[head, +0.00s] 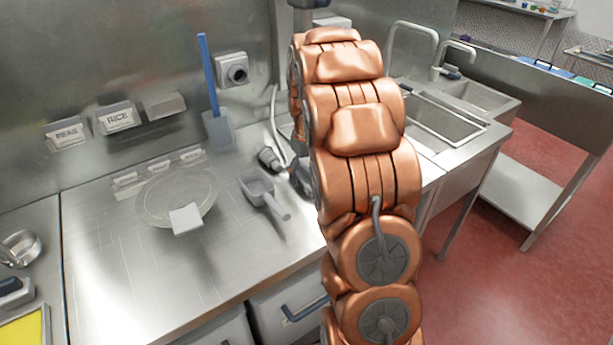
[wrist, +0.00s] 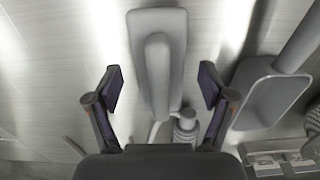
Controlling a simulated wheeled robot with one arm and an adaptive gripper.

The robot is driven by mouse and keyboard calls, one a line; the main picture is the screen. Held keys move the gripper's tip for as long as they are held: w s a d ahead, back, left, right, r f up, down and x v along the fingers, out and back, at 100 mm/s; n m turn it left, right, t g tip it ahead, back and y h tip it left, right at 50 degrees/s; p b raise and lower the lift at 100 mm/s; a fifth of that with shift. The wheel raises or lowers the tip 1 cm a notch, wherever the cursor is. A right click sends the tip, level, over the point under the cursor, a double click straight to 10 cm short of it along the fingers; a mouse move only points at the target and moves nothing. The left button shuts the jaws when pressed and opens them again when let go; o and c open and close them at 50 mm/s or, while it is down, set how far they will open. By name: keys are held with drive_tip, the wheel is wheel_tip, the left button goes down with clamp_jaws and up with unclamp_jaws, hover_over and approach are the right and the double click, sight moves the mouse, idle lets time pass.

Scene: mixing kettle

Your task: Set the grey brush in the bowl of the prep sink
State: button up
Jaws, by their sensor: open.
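The grey brush (wrist: 158,65) lies on the steel counter in the wrist view, with its wide part at the top and its narrower part pointing down between my fingers. My gripper (wrist: 160,88) is open around it, with a gap on both sides. In the head view my arm hides the brush; only a grey bit of my gripper (head: 301,178) shows beside the arm. The sink unit with the bowl (head: 440,122) stands at the right behind my arm; a second basin (head: 480,96) lies behind it.
A grey scoop (head: 258,188) lies close by; in the wrist view it (wrist: 265,95) is right of my gripper. A ribbed grey fitting (head: 270,158) with a white hose is behind it. A round plate (head: 165,200) and a blue-handled paddle (head: 209,75) are farther left.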

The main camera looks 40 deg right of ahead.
drive_tip(key=shift+f, duration=0.1)
drive_tip(key=shift+c, duration=0.4)
clamp_jaws()
idle(0.3)
